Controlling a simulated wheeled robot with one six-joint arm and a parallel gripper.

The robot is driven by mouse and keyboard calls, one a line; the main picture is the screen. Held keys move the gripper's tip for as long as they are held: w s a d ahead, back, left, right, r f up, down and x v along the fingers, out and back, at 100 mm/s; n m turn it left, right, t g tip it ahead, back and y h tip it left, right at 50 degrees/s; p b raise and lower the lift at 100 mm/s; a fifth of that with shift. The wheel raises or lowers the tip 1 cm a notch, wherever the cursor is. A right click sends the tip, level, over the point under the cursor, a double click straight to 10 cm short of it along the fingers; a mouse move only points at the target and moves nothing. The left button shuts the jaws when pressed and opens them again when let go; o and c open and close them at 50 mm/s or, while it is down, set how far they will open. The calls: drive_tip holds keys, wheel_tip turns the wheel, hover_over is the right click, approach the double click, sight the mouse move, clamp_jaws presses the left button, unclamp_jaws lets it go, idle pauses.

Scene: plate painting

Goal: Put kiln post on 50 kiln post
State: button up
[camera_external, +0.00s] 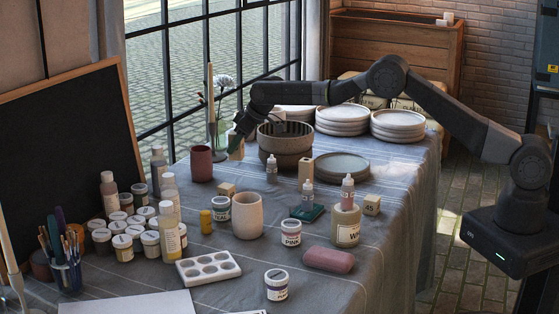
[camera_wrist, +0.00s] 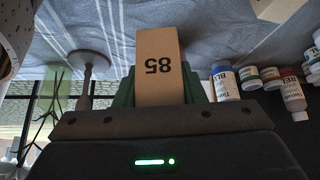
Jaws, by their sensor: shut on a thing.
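My gripper (camera_wrist: 160,92) is shut on a tan kiln post (camera_wrist: 160,60) whose face carries the number 85, upside down in the wrist view. In the external view my gripper (camera_external: 234,138) holds this post (camera_external: 237,150) upright above the left side of the table. A small tan block (camera_external: 227,190) sits on the table below it; its number cannot be read. A kiln post marked 45 (camera_external: 371,205) stands at the table's right. A taller tan post (camera_external: 305,173) stands mid-table, no number readable. I cannot make out a post marked 50.
A dark red cup (camera_external: 201,164) stands close left of the held post. Stacked grey bowls (camera_external: 285,155) stand close right. Paint jars and bottles (camera_external: 170,232) crowd the left; a beige cup (camera_external: 248,216) stands in front. Plate stacks (camera_external: 398,122) fill the back.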

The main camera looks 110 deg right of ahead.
sight(231, 134)
drive_tip(key=a+r, duration=0.1)
drive_tip(key=w+a+r, duration=0.1)
drive_tip(key=w+a+r+p, duration=0.1)
drive_tip(key=r, duration=0.1)
drive_tip(key=w+a+r+m+h+p, duration=0.15)
drive_tip(key=w+a+r, duration=0.3)
drive_tip(key=a, duration=0.45)
drive_tip(key=shift+m+g+y, duration=0.25)
drive_tip(key=shift+m+g, duration=0.1)
drive_tip(key=shift+g, duration=0.05)
drive_tip(key=f, duration=0.2)
drive_tip(key=f+p, duration=0.1)
drive_tip(key=f, duration=0.3)
drive_tip(key=shift+w+a+p, duration=0.3)
drive_tip(key=shift+w, duration=0.05)
drive_tip(key=shift+f, duration=2.5)
drive_tip(key=o, duration=1.1)
drive_tip(key=shift+o, duration=0.2)
drive_tip(key=shift+r+p, duration=0.1)
drive_tip(key=shift+p, duration=0.2)
drive_tip(key=shift+s+a+r, duration=0.2)
drive_tip(key=shift+r, duration=0.25)
drive_tip(key=b+v, duration=0.2)
drive_tip(key=v, duration=0.9)
